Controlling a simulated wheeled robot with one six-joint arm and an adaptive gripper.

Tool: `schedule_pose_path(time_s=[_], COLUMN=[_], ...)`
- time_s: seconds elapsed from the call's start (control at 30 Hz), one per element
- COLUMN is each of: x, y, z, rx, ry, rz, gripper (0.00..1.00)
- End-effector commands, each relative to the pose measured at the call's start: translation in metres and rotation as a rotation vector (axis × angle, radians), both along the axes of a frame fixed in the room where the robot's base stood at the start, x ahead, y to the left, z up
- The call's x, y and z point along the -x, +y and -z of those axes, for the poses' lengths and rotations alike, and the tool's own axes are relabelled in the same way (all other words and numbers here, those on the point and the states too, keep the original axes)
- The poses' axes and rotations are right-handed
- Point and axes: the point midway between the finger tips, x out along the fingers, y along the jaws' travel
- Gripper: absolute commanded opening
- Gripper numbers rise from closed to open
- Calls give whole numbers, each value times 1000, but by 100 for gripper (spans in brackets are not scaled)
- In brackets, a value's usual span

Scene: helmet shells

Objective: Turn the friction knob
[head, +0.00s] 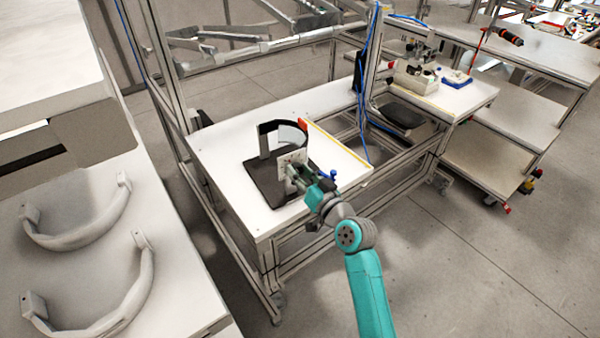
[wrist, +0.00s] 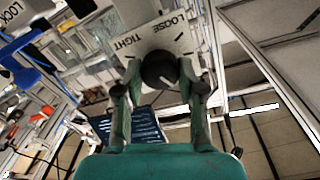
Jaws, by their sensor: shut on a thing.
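In the head view, my gripper (head: 297,174) reaches the panel (head: 288,162) of a black-based fixture (head: 268,190) on the white table. The knob is hidden behind my gripper there. The exact pointer setting is hard to read.
The white table (head: 225,143) has free room around the fixture. A blue-handled part (head: 330,175) is close beside my gripper. Two white curved handle-like parts (head: 75,225) lie on a surface at left. Another bench (head: 470,95) stands at back right.

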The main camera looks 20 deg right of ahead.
Motion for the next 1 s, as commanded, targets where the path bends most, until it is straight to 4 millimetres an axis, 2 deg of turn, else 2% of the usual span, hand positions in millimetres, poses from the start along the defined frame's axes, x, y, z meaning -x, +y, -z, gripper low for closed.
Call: schedule_pose_path(time_s=[0.5,1.0], x=[0,0], y=[-1,-1], z=[1,1], rx=[-341,-419], ry=[75,92], rz=[1,1], gripper=[4,4])
